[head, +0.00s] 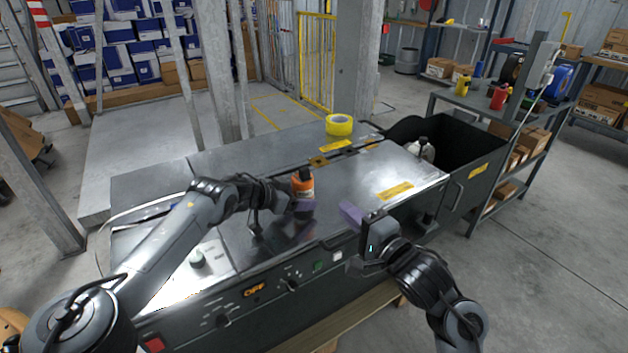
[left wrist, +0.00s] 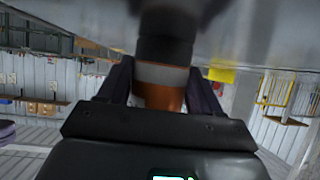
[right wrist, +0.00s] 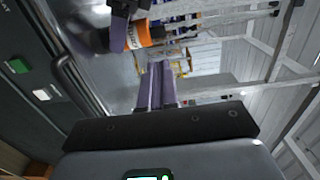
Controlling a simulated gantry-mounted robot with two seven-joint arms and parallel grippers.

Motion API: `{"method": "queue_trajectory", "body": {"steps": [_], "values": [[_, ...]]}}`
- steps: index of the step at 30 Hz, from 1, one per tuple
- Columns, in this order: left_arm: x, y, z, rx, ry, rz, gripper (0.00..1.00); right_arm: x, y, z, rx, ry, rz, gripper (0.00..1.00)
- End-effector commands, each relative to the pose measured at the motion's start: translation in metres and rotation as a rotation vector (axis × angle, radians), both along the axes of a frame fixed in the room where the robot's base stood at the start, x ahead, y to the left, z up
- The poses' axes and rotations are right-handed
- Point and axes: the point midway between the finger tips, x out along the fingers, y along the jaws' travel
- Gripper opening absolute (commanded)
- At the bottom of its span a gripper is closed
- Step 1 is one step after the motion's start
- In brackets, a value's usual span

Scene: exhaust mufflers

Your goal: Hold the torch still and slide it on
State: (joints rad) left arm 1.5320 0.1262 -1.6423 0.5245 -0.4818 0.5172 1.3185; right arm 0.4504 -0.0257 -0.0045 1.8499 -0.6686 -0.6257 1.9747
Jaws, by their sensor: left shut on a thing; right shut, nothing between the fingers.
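The torch (head: 304,186) is an orange cylinder with a black end, standing roughly upright over the dark metal cabinet top. My left gripper (head: 299,206) is shut on it from the left. In the left wrist view the torch (left wrist: 160,75) sits between both fingers, showing orange, a grey band and a black section. My right gripper (head: 350,212) is shut and empty, to the right of the torch and apart from it. In the right wrist view its purple fingers (right wrist: 155,85) are together, and the orange torch (right wrist: 141,34) is beyond them, up and left.
The cabinet top (head: 345,185) is mostly clear right of the torch. A yellow tape roll (head: 339,125) lies at its back edge. An open black bin (head: 480,150) with a whitish item adjoins at the right. Knobs and buttons line the front panel (head: 245,300).

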Motion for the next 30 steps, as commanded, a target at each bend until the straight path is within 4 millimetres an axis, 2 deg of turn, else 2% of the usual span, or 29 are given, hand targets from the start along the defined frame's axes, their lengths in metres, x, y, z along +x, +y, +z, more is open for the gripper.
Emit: {"method": "queue_trajectory", "body": {"steps": [5, 18, 24, 30], "values": [[0.0, 0.0, -0.001, 0.001, 0.001, -0.001, 0.48, 0.018, 0.012, 0.002, 0.008, 0.001, 0.005, 0.0], [0.0, 0.0, -0.001, 0.001, 0.001, -0.001, 0.48, 0.085, 0.052, 0.002, 0.003, 0.001, 0.003, 0.0], [0.0, 0.0, -0.001, 0.001, 0.001, -0.001, 0.48, 0.105, 0.064, 0.001, 0.004, 0.001, 0.002, 0.0], [0.0, 0.0, -0.001, 0.001, 0.001, -0.001, 0.48, 0.113, 0.07, 0.001, 0.004, 0.001, 0.002, 0.0]]}}
